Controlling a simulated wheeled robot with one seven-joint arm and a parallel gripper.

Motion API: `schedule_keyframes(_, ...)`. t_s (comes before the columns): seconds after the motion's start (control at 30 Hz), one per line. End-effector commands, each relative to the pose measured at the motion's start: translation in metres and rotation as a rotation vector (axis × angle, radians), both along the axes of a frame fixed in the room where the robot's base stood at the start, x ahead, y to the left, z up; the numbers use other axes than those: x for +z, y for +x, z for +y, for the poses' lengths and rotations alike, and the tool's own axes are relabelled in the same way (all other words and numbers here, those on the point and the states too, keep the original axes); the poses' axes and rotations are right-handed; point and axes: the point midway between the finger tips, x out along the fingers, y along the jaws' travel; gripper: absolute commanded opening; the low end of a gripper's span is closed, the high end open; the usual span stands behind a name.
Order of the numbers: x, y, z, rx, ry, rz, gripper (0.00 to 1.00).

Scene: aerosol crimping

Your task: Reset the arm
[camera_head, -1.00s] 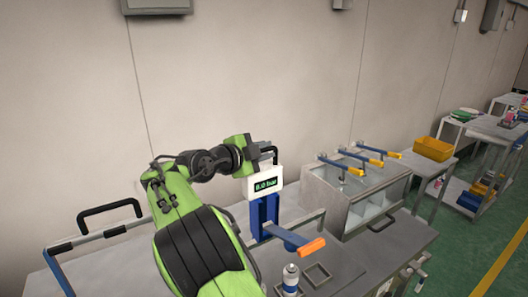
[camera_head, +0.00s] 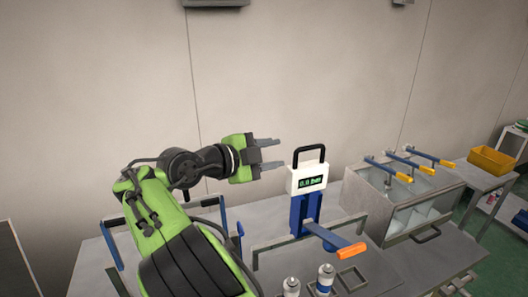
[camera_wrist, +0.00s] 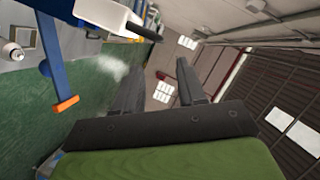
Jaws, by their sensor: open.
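My gripper (camera_head: 272,154) is open and empty in the head view, raised above the bench and pointing right. It is left of the crimping device, apart from it. In the wrist view its two dark fingers (camera_wrist: 158,85) stand apart with nothing between them. The device has a white display head (camera_head: 308,178) with green digits, a blue column (camera_head: 304,212) and a blue lever with an orange grip (camera_head: 351,250). The orange grip also shows in the wrist view (camera_wrist: 66,104). Two aerosol cans (camera_head: 291,287) (camera_head: 325,279) stand in front of the device, partly cut off.
A metal box with a clear front (camera_head: 405,200) and several blue levers with yellow grips stands at the right of the bench. A yellow bin (camera_head: 491,161) sits on another table behind it. The air around my gripper, before the wall, is clear.

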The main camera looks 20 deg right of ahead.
Motion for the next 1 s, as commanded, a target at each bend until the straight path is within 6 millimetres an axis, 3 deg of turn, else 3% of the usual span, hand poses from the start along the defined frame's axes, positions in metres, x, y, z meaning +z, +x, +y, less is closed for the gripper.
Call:
schedule_keyframes(0.1,0.006,-0.004,0.018,0.002,-0.003,0.001,0.40)
schedule_keyframes(0.2,0.006,-0.006,0.023,-0.001,-0.001,0.000,0.40)
schedule_keyframes(0.63,0.005,-0.006,0.022,0.000,0.002,0.002,0.40)
schedule_keyframes(0.73,0.001,-0.008,0.006,0.024,0.044,0.074,0.40)
schedule_keyframes(0.83,-0.014,-0.017,-0.026,0.133,0.157,0.274,0.40)
schedule_keyframes(0.9,-0.030,-0.030,-0.043,0.274,0.245,0.443,0.40)
schedule_keyframes(1.0,-0.050,-0.057,-0.047,0.522,0.328,0.647,0.40)
